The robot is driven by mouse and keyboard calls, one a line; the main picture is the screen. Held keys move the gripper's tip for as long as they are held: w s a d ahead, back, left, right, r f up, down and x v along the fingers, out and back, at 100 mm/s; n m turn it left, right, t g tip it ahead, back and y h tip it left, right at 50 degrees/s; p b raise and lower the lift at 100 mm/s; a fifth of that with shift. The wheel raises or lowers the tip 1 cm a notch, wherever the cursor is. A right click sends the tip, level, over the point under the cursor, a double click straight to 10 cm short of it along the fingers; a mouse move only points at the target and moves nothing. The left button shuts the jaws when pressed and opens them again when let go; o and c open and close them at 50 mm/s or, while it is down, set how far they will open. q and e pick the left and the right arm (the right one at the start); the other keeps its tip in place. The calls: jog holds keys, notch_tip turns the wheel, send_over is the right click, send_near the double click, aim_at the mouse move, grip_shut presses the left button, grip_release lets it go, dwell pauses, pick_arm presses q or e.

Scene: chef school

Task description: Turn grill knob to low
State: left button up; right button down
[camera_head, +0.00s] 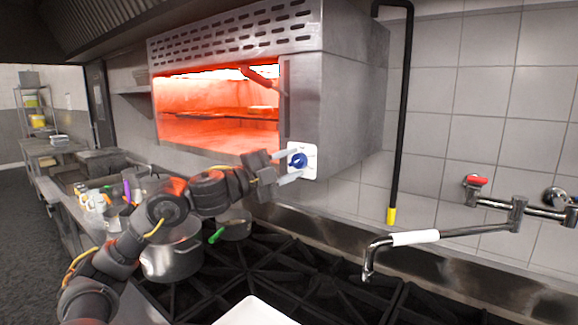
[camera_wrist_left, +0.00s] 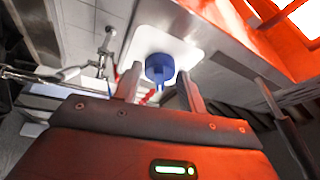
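The grill (camera_head: 220,110) is a steel box on the wall, its inside glowing orange-red. Its blue knob (camera_head: 299,160) sits on a white square plate (camera_head: 308,172) at the lower right corner of the grill front. In the left wrist view the knob (camera_wrist_left: 160,67) lies just beyond and between my fingertips. My left gripper (camera_head: 292,167) is open, with a finger on either side of the knob; a gap shows between fingers and knob in the left wrist view (camera_wrist_left: 158,88). Any setting marks are too small to read. My right gripper is not in view.
A pot-filler tap (camera_head: 440,236) with a red handle stands at the right. A black pipe (camera_head: 401,110) runs down the tiled wall.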

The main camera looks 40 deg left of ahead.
pick_arm(q)
jog(key=o, duration=0.3)
jog(key=shift+f, duration=0.1)
jog(key=b+v, duration=0.6)
jog(key=v, duration=0.4)
jog(key=shift+s+b, duration=0.3)
jog(key=shift+s, duration=0.1)
jog(key=shift+a+f, duration=0.1)
jog(key=shift+a, duration=0.1)
